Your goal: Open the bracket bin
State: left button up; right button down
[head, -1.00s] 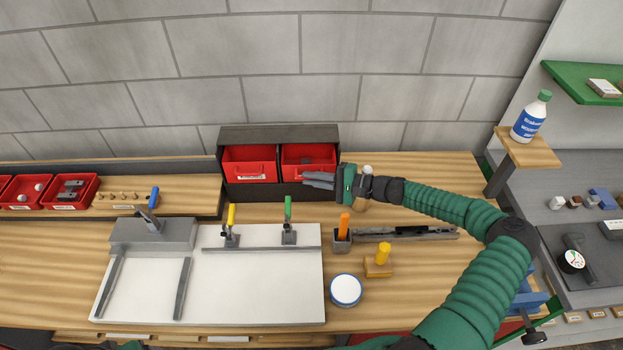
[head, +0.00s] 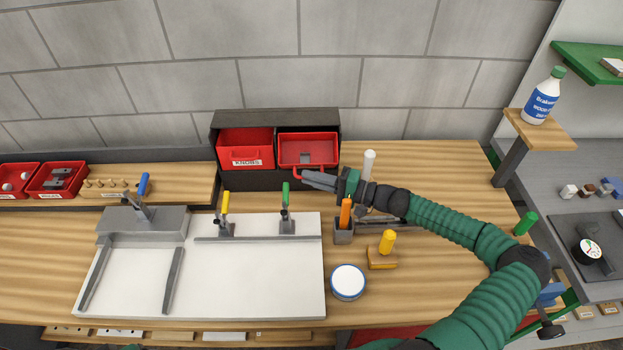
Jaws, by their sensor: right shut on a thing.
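The dark bin cabinet (head: 277,183) stands against the wall at the back of the bench, with two red bins side by side. The right bin (head: 308,137) is tipped forward, its open top showing a grey bracket-like piece (head: 304,157) inside. My right gripper (head: 303,177) reaches in from the right and is shut on the front handle of this bin, at its lower front edge. The left bin (head: 246,143), labelled KNOBS, sits in its slot. The right bin's label is not visible. My left gripper is not in view.
Below the cabinet lie a white board (head: 250,275) and clamps with yellow (head: 225,203) and green (head: 286,193) handles. A white-lidded tin (head: 348,281) and yellow-handled block (head: 384,258) are nearby.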

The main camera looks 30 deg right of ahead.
jog(key=shift+s+d+f, duration=0.1)
jog(key=shift+d+f, duration=0.05)
jog(key=shift+f, duration=0.25)
dwell(0.4)
jog(key=c, duration=1.5)
grip_release()
jog(key=shift+c, duration=0.2)
jog(key=shift+d, duration=0.15)
jog(key=b+v, duration=0.3)
jog(key=v, duration=1.4)
jog(key=shift+f, duration=0.2)
